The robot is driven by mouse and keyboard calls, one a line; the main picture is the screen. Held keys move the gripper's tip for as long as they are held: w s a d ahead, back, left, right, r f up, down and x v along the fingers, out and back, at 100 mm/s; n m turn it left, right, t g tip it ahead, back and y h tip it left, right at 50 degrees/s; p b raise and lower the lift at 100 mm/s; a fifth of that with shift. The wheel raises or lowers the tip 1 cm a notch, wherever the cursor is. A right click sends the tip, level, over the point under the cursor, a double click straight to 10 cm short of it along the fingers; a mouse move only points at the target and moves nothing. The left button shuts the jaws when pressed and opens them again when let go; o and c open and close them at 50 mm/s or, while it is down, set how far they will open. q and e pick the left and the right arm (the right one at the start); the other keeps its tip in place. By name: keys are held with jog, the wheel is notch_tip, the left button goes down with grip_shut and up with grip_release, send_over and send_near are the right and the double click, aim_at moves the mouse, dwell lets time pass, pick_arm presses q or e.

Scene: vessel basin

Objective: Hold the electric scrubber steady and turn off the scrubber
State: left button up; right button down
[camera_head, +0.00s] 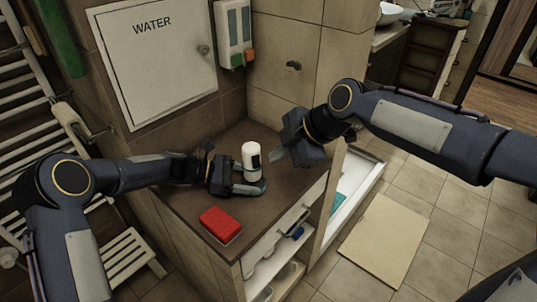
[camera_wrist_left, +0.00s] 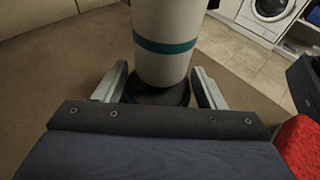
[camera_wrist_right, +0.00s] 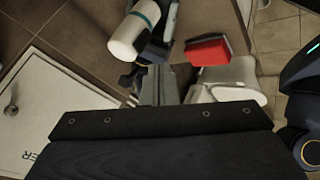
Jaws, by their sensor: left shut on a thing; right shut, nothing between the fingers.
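The electric scrubber (camera_head: 251,158) is a white upright cylinder on the brown counter. In the left wrist view the scrubber (camera_wrist_left: 166,35) shows a teal band and a dark lower end. My left gripper (camera_head: 262,188) is shut on its lower part, with one finger on each side in the left wrist view. My right gripper (camera_head: 274,158) is shut and empty, just right of the scrubber in the head view. In the right wrist view its closed fingers (camera_wrist_right: 156,72) point past the scrubber (camera_wrist_right: 133,36), apparently without touching it. I cannot make out a switch.
A red block (camera_head: 220,224) lies on the counter (camera_head: 185,212) near its front edge. Open shelves are below. A white WATER panel (camera_head: 155,55) and a soap dispenser (camera_head: 234,35) are on the walls behind. A beige mat (camera_head: 384,240) lies on the floor.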

jog(key=d+r, duration=0.3)
jog(key=r, duration=0.3)
jog(key=shift+s+d+r, duration=0.25)
jog(key=shift+s, duration=0.15)
pick_arm(q)
jog(key=o, duration=0.8)
jog(key=shift+o, duration=0.2)
